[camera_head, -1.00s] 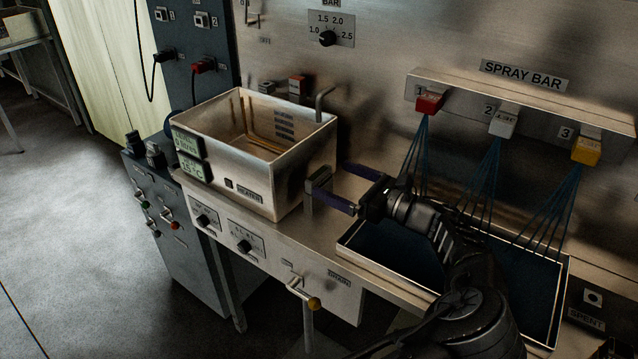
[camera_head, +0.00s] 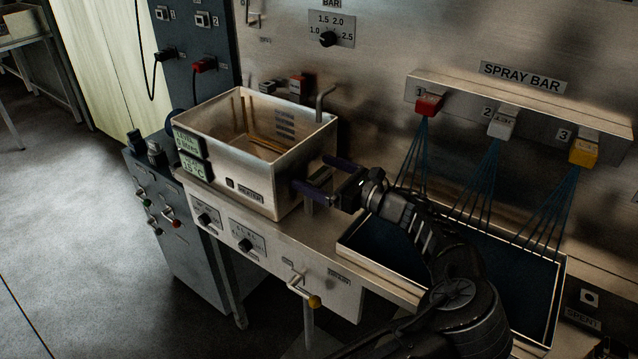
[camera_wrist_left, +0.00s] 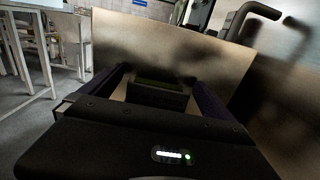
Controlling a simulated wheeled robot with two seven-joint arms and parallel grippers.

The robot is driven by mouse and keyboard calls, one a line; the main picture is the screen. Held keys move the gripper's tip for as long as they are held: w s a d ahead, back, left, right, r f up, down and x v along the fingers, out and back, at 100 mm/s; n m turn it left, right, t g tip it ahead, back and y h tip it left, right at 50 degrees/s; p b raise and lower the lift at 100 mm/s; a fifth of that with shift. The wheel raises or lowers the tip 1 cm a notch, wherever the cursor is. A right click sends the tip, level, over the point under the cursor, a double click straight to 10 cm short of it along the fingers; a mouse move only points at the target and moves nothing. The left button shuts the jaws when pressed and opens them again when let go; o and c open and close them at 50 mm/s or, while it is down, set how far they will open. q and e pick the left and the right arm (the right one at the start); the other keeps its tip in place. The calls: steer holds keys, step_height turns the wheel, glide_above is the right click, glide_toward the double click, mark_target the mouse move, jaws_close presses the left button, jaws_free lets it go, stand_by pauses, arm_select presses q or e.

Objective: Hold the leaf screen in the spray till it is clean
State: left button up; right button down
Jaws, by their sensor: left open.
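The spray bar (camera_head: 520,112) is on the back wall at the right, with a red nozzle (camera_head: 429,105), a white nozzle (camera_head: 502,123) and a yellow nozzle (camera_head: 584,152). Thin blue spray lines (camera_head: 482,178) run from all three down to a dark wash tray (camera_head: 380,268). My left gripper (camera_head: 309,173) is open, its purple fingers pointing at the right side of the steel tank (camera_head: 290,192). In the left wrist view, the gripper (camera_wrist_left: 155,80) faces a broad tan wall with nothing clearly held. I cannot make out the leaf screen. My right gripper is not in view.
The tank has a bent pipe (camera_head: 321,100) at its back right corner and displays on its left. A yellow-tipped handle (camera_head: 314,301) sticks out below the counter. A grey cabinet (camera_head: 175,235) stands at the left; the floor beyond is open.

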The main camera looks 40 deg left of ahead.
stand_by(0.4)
arm_select(q)
steer(key=c, duration=1.5)
steer(key=shift+o, duration=0.2)
steer(key=shift+r, duration=0.15)
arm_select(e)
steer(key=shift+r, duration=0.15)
